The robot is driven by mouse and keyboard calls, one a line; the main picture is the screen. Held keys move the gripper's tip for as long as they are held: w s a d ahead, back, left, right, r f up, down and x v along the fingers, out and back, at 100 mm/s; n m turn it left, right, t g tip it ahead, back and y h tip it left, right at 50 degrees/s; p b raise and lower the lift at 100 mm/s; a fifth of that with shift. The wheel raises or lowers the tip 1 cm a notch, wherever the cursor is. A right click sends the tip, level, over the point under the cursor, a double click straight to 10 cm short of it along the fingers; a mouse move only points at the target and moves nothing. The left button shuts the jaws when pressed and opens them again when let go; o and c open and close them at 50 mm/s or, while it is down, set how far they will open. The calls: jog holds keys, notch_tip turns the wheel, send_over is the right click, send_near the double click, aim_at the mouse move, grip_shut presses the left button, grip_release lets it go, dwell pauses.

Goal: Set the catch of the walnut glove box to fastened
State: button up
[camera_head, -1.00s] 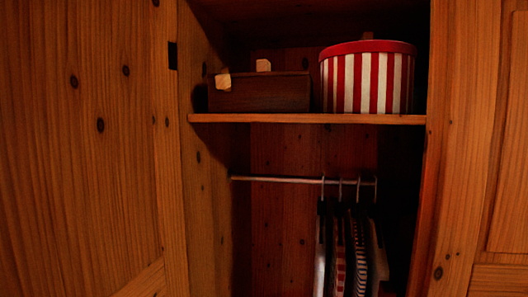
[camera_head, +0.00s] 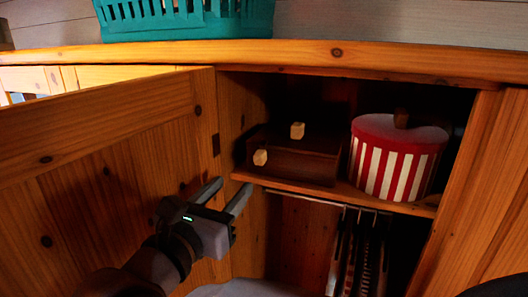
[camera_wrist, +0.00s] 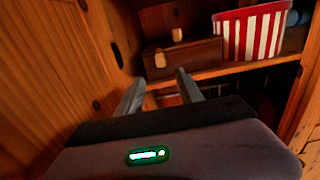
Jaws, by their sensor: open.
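The walnut glove box (camera_head: 300,161) is a dark brown box on the wardrobe shelf, at the left end. It also shows in the wrist view (camera_wrist: 190,58). Two pale wooden pieces show on it: one low on its front left (camera_head: 260,157) and one on top (camera_head: 297,130). I cannot tell from these frames how the catch is set. My gripper (camera_head: 230,188) is open and empty, in front of and below the box at the left, apart from it. Its two fingers (camera_wrist: 158,90) point toward the shelf.
A red-and-white striped round box (camera_head: 396,158) stands right of the glove box on the shelf (camera_head: 408,207). Clothes (camera_head: 352,255) hang below. The open wardrobe door (camera_head: 105,150) is at the left. A teal basket (camera_head: 186,18) sits on top of the wardrobe.

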aim_at(257, 159)
jog(key=p+x, duration=0.2)
jog(key=x, duration=1.1)
jog(key=shift+w, duration=0.2)
grip_shut()
